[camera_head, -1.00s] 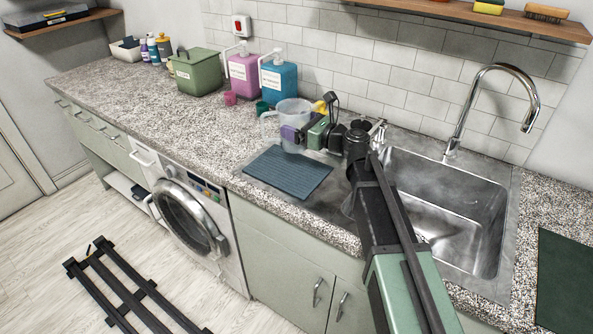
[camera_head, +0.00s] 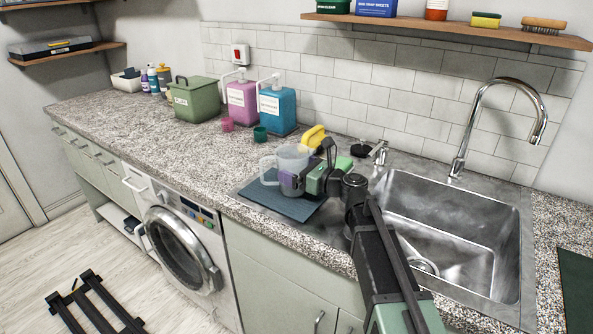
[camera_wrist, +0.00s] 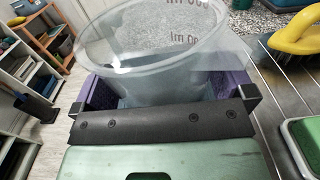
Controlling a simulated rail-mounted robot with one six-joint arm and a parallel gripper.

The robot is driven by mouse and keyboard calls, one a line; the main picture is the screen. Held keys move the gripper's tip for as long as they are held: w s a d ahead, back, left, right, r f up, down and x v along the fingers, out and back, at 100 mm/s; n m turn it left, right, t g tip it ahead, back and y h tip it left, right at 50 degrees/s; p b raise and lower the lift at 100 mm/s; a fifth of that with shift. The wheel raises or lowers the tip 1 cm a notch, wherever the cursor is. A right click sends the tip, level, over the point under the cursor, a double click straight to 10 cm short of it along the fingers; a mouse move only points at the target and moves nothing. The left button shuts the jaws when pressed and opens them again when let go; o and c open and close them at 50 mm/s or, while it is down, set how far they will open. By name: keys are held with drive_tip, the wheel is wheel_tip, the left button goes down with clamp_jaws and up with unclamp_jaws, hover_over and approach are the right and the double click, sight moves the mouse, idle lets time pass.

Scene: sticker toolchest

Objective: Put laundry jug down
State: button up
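The laundry jug (camera_head: 292,158) is a clear, upright measuring jug with a handle on its left in the head view. It is over the dark blue ribbed mat (camera_head: 262,197) beside the sink; whether its base touches the mat is hard to tell. My gripper (camera_head: 291,182) comes from the right, with its purple fingers low around the jug. In the wrist view, the fingers (camera_wrist: 165,90) lie on both sides of the jug (camera_wrist: 150,50), which fills the space between them. The jug's base is hidden there.
A yellow-handled brush (camera_head: 313,137) and a green sponge (camera_head: 343,163) are close behind and right of the jug. The sink (camera_head: 450,235) and tap (camera_head: 500,85) are to the right. A pink cup (camera_head: 227,124), green cup (camera_head: 260,134) and dispensers (camera_head: 277,108) stand behind left.

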drive_tip(key=shift+s+d+r, duration=0.1)
drive_tip(key=shift+d+r, duration=0.05)
drive_tip(key=shift+r, duration=0.05)
drive_tip(key=v, duration=1.1)
drive_tip(key=shift+s+d+f, duration=0.1)
drive_tip(key=shift+s+d, duration=0.05)
drive_tip(key=shift+d, duration=0.15)
